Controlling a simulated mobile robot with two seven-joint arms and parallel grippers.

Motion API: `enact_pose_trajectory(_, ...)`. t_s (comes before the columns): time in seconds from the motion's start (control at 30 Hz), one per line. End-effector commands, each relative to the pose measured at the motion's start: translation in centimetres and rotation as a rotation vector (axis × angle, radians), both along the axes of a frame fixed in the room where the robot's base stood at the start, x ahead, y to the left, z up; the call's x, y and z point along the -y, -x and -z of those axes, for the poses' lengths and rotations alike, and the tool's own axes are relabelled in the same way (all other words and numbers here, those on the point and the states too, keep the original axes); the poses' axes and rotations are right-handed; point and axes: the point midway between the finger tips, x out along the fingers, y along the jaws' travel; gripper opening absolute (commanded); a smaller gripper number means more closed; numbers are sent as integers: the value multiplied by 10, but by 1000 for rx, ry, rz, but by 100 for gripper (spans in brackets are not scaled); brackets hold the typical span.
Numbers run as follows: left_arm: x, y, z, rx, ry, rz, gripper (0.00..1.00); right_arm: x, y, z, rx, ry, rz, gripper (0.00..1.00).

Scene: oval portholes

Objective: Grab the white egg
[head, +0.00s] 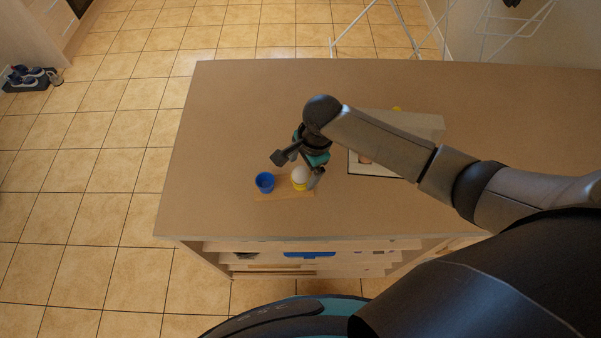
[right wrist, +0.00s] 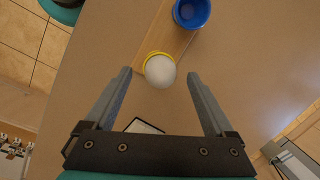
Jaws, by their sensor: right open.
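The white egg (head: 300,174) sits upright in a yellow cup (head: 300,186) on a small wooden board (head: 284,192) near the table's front edge. In the right wrist view the egg (right wrist: 160,71) lies between the fingertips, a little beyond them, with the yellow cup's rim (right wrist: 152,54) showing behind it. My right gripper (head: 297,168) is open and empty, close above the egg, with one finger on each side; it also shows in the right wrist view (right wrist: 158,74). I cannot tell if a finger touches the egg. My left gripper is not in view.
A blue cup (head: 265,182) stands on the board left of the egg; it looks empty. A box (head: 425,124) and a framed flat item (head: 356,168) lie behind my right arm, partly hidden. The left part of the table (head: 215,150) is clear.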

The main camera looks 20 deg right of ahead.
Motion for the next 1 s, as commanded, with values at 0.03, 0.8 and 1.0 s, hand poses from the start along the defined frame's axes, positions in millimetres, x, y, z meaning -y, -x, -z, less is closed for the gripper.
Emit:
enact_pose_trajectory(0.03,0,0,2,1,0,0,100,-1,-1,6,0,1,0,89)
enact_pose_trajectory(0.8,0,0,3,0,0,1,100,-1,-2,13,1,1,0,42)
enact_pose_trajectory(1.0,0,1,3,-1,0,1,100,-1,-2,13,1,1,-1,34)
